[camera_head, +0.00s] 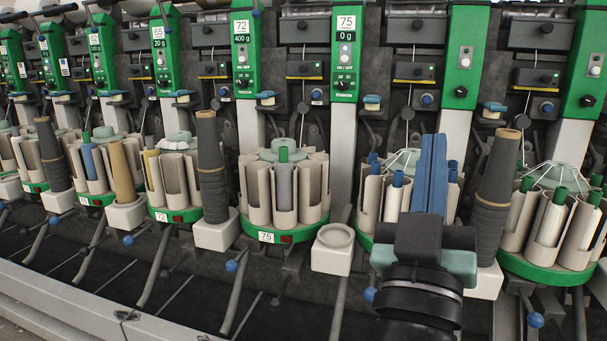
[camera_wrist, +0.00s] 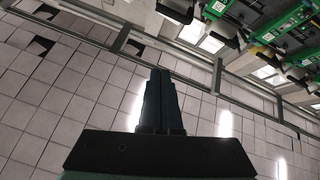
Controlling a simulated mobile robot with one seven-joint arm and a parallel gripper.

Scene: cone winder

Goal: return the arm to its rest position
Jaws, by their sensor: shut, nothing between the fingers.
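My gripper (camera_head: 432,140) points upward in the head view, in front of the cone winder at the right of centre. Its two blue fingers are together with nothing between them. It hides part of a bobbin magazine behind it. In the wrist view my gripper (camera_wrist: 160,75) shows as dark, closed fingers against the tiled ceiling, so the wrist faces up.
Dark yarn cones (camera_head: 212,165) and a tan cone (camera_head: 126,170) stand on white holders. A round magazine (camera_head: 257,207) is at the centre. A white holder (camera_head: 333,248) left of my gripper is empty. Levers with blue knobs (camera_head: 232,266) jut out in front. The wrist view shows ceiling tiles (camera_wrist: 60,90).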

